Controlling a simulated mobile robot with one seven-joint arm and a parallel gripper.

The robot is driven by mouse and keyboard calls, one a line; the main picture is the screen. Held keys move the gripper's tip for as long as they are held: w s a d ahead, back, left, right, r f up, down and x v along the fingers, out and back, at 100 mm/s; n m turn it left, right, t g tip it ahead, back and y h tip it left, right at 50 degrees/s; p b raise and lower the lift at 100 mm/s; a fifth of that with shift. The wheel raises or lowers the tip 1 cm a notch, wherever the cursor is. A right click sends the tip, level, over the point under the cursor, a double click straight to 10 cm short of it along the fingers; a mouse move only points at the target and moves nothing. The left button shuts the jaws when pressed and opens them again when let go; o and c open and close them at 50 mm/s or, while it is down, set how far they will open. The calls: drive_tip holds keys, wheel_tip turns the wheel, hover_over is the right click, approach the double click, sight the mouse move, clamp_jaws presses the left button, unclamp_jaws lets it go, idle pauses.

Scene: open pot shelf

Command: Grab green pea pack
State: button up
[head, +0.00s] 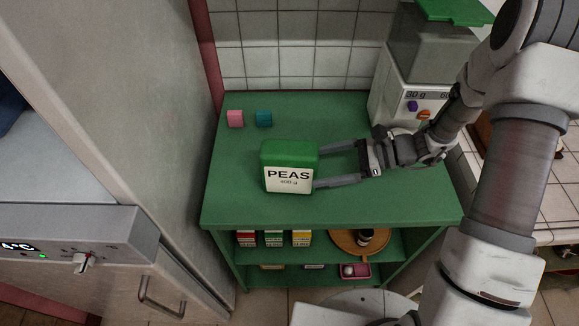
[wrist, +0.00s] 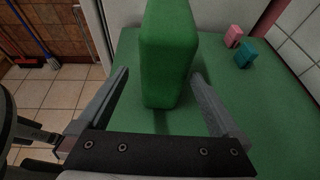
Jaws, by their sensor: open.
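The green pea pack (head: 289,167) stands upright on the green shelf top (head: 345,115). Its front label reads PEAS 400 g. In the head view my gripper (head: 318,166) reaches in from the right, with its fingertips close to the pack's right side. In the wrist view the green pack (wrist: 168,55) stands ahead, between the lines of the two open fingers (wrist: 160,78). The left finger shows a gap to the pack; the right fingertip is close to it, and I cannot tell if it touches. Nothing is held.
A pink block (head: 235,119) and a teal block (head: 264,118) sit behind the pack. A white scale-like machine (head: 400,90) stands at the back right. A grey fridge (head: 150,90) borders the left. Lower shelves hold small packs and an orange-brown plate (head: 345,243).

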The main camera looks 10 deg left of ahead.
sight(290, 170)
drive_tip(key=x, duration=0.9)
drive_tip(key=shift+w, duration=0.25)
drive_tip(key=shift+c, duration=0.3)
drive_tip(key=shift+r, duration=0.1)
clamp_jaws()
